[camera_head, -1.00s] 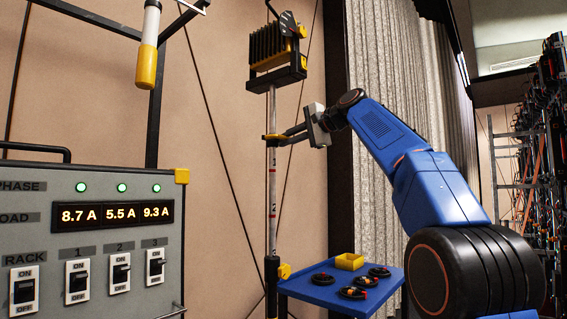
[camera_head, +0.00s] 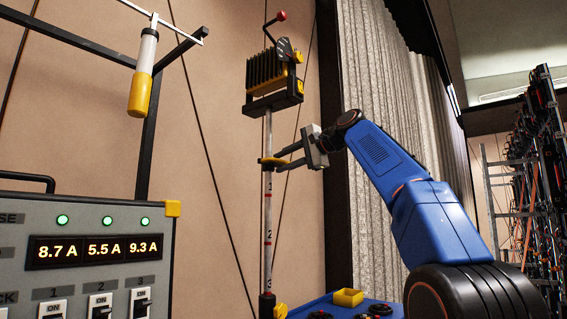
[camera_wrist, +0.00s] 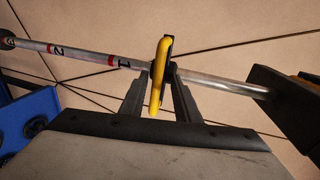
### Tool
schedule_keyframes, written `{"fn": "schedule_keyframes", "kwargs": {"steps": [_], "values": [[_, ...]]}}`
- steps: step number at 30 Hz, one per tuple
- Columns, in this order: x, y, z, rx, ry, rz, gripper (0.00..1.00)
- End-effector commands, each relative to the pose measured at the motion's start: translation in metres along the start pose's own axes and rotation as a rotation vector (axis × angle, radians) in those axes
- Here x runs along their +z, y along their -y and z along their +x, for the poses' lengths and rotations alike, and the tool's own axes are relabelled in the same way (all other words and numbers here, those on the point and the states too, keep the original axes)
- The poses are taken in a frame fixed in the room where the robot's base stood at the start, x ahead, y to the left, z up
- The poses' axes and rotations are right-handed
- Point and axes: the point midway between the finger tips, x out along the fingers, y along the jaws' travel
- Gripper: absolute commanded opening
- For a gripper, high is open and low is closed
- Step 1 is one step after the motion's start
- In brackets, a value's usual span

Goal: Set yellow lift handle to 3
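The yellow lift handle (camera_head: 271,161) is a collar on an upright silver pole (camera_head: 268,215) marked with red bands and numbers, with 1 above 2 and 3 near the bottom. The handle sits above the 1 mark, below the black finned unit. My gripper (camera_head: 284,158) reaches it from the right. In the wrist view the handle (camera_wrist: 160,75) is between my gripper's two dark fingers (camera_wrist: 161,78), which close in against its sides. The 1 and 2 marks show to its left on the pole there.
A black finned unit (camera_head: 274,83) with a red-knobbed lever tops the pole. A blue tray (camera_head: 325,306) with a yellow box (camera_head: 348,297) stands low, right of the pole. A grey control panel (camera_head: 85,270) and hanging yellow-white cylinder (camera_head: 143,75) are at left.

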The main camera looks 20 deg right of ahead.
Motion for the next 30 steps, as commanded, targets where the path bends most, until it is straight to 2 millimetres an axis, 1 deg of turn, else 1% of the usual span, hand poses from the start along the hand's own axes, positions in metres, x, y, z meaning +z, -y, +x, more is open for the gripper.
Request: {"fn": "schedule_keyframes", "kwargs": {"steps": [5,8,21,30], "values": [[-0.001,-0.001,-0.008,0.001,-0.001,0.001,0.29],[-0.001,0.000,-0.021,0.000,-0.002,0.000,0.29],[-0.002,0.000,-0.103,0.000,-0.004,0.000,0.29],[-0.001,0.000,-0.150,0.000,-0.004,0.000,0.29]]}}
